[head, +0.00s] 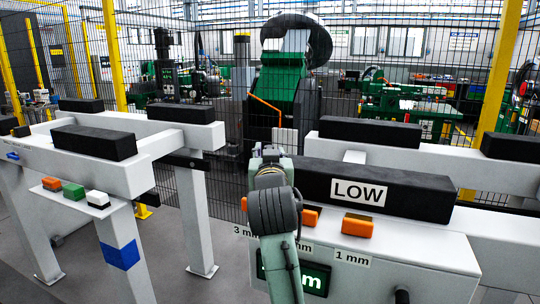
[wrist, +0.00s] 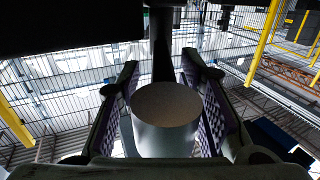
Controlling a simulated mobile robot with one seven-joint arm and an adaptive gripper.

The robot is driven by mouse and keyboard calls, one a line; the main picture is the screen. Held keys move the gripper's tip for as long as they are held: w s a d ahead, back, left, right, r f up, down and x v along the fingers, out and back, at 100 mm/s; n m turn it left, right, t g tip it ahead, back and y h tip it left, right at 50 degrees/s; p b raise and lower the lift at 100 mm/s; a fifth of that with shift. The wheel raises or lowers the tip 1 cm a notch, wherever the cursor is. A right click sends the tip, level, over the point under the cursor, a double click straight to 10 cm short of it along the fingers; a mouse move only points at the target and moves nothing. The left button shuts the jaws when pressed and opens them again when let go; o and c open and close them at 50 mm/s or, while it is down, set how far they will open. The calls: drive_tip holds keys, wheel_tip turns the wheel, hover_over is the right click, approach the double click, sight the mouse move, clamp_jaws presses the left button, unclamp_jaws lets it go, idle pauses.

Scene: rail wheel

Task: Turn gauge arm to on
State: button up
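My gripper (wrist: 165,75) shows in the wrist view with a checkered pad on each side of a grey cylinder (wrist: 166,108). The cylinder stands between the fingers, close to both pads; whether they press on it cannot be told. In the head view my wrist and arm hide the fingers and this cylinder.
Orange blocks (head: 364,226) sit on the bench ledge above millimetre labels. A partly covered green display (head: 315,279) is below. Another white bench (head: 130,180) with black blocks stands at left. A wire fence (head: 225,90) with yellow posts runs behind. Grey floor lies between the benches.

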drive_tip(key=s+d, duration=0.1)
drive_tip(key=s, duration=1.1)
drive_tip(key=shift+d, duration=0.1)
drive_tip(key=shift+c, duration=0.2)
